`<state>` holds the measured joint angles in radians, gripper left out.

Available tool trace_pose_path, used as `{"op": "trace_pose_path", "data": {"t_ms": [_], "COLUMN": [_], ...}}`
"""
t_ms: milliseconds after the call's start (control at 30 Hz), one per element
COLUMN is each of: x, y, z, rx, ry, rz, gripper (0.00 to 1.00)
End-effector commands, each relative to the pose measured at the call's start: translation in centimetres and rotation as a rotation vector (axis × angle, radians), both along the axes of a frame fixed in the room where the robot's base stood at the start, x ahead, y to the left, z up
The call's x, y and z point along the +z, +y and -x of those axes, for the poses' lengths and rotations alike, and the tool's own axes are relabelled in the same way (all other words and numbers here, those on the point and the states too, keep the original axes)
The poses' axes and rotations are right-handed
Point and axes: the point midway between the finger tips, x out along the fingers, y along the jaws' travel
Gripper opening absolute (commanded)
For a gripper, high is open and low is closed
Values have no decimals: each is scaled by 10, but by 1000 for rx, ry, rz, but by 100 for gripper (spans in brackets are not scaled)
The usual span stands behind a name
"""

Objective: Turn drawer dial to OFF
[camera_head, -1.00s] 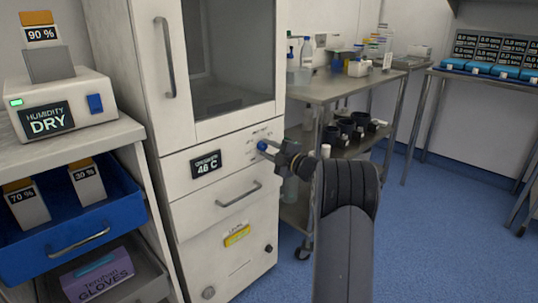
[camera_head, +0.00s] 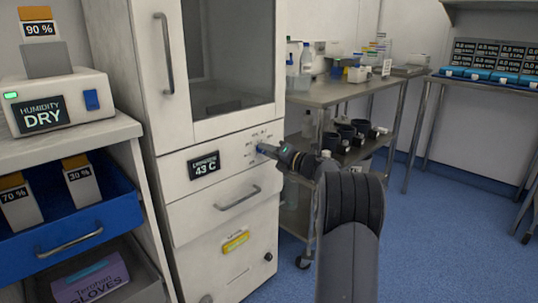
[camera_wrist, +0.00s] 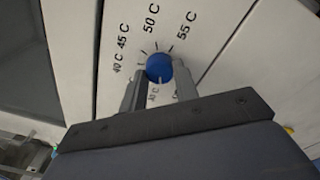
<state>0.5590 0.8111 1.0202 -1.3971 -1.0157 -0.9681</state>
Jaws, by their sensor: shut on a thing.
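My gripper (camera_wrist: 160,83) is shut on the dial, one finger on each side. The cabinet display (camera_head: 204,165) reads 43 C.
A drawer handle (camera_head: 238,198) sits below the dial. A glass door (camera_head: 233,55) is above. A blue drawer (camera_head: 66,222) stands open at left. Blue floor is clear at right.

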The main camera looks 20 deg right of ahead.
Motion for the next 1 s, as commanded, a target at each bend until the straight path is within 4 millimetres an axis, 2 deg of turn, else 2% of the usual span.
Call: {"op": "trace_pose_path", "data": {"t_ms": [200,500,1000], "x": [-1,0,0], "y": [0,0,0], "z": [0,0,0], "rx": [2,1,2], "ry": [-60,-118,-145], "rz": [171,334,406], "gripper": [6,6,7]}}
